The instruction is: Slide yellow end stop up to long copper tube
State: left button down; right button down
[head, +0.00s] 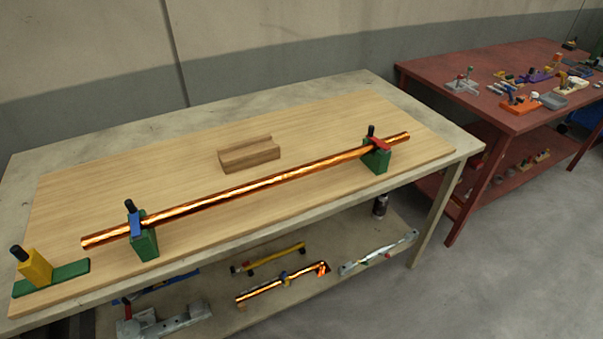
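The long copper tube (255,188) lies across two green supports above a wooden board. The left support (145,246) has a blue clamp (135,222) with a black knob; the right support (376,161) has a red clamp (380,144) with a black knob. The yellow end stop (36,268), with a black knob, stands on a green base strip (68,273) at the board's left front corner. A gap separates it from the tube's left end. Neither of my grippers is in view.
A grooved wooden block (249,154) stands on the wooden board (330,122) behind the tube. A shelf below holds a copper piece (275,288), a yellow bar (275,258) and metal clamps. A red table (450,78) with several small fixtures stands at right; grey floor lies between.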

aim_at(31, 265)
jog(key=u, duration=1.75)
